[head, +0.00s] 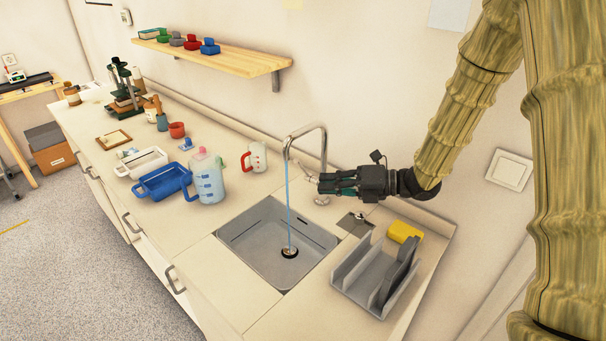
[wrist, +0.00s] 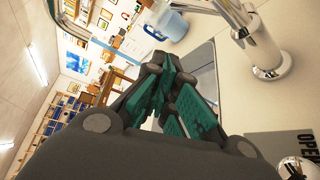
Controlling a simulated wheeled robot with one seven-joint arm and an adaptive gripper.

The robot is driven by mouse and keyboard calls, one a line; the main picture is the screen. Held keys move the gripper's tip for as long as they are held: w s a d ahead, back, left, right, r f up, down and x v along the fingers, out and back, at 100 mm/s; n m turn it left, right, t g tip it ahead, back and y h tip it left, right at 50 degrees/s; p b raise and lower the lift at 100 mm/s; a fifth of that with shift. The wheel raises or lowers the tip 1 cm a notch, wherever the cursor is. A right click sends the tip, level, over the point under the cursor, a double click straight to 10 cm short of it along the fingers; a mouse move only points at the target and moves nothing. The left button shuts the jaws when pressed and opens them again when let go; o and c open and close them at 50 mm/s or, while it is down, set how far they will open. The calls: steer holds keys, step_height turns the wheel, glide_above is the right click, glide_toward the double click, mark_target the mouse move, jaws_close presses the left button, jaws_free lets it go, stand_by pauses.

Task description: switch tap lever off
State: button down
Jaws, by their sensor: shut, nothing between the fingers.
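The chrome tap (head: 325,150) arches over the grey sink (head: 245,262) in the head view. A thin blue stream of water (head: 289,205) runs from its spout to the drain. My gripper (head: 322,183) is shut and empty, sideways in front of the tap's lower body. In the wrist view, my gripper's teal finger pads (wrist: 168,85) are close together, with the chrome tap body (wrist: 267,50) beyond them at upper right. A slim chrome bar (wrist: 232,12), probably the lever, slants from the tap body there. I cannot tell whether the fingers touch it.
A grey rack (head: 375,275) and a yellow sponge (head: 404,232) stand right of the sink. A clear pitcher (head: 207,180), a blue tray (head: 163,182), a white tray (head: 141,162) and a red-handled mug (head: 257,157) stand left. A wooden shelf (head: 230,62) runs along the wall above.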

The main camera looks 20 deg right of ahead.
mark_target(303, 170)
steer(key=w+a+p, duration=0.4)
steer(key=w+a, duration=0.2)
steer(key=w, duration=0.1)
stand_by(0.5)
steer(key=shift+d, duration=0.15)
